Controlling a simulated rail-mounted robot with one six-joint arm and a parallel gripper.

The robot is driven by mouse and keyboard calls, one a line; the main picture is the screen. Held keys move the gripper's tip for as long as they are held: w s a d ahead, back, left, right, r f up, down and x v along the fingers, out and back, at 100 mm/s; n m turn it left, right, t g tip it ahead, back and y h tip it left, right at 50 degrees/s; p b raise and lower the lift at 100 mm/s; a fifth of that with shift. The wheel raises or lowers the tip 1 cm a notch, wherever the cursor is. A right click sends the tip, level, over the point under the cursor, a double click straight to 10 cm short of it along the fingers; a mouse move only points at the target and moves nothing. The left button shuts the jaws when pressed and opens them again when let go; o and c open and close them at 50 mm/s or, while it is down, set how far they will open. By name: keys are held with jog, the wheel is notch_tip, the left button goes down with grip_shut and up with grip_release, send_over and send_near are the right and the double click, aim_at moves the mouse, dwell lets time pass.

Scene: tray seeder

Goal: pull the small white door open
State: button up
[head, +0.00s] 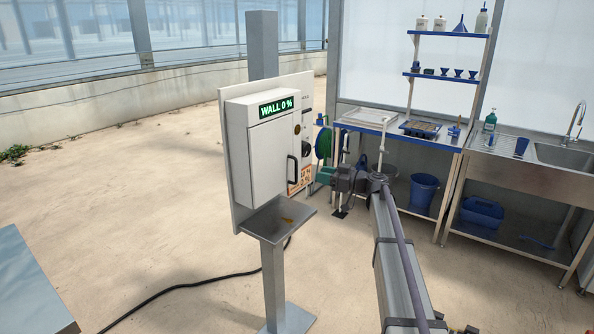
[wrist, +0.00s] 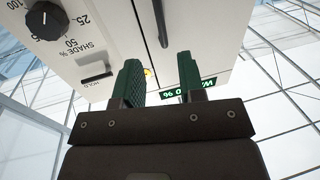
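The small white door (head: 268,160) is the front of a white box on a post, and it looks shut. Its dark bar handle (head: 292,168) is on the right side of the door. In the wrist view the white door (wrist: 205,35) fills the upper middle, and the handle (wrist: 161,22) stands beyond the gap between my fingers. My gripper (wrist: 160,82) is open, with two green fingers apart and nothing held. In the head view my gripper (head: 324,176) is to the right of the handle; whether it touches anything cannot be told.
A green display (head: 276,107) reads "WALL 0 %". The wrist view shows a black knob (wrist: 46,20) on the panel beside the door. A metal shelf (head: 278,220) juts out below the box. A workbench (head: 440,141) and sink (head: 562,153) stand at right. The floor at left is mostly clear.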

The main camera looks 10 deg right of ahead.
aim_at(296, 180)
jog(key=x, duration=1)
jog(key=shift+w+a, duration=0.15)
jog(key=shift+a, duration=0.1)
jog(key=shift+c, duration=0.2)
grip_shut()
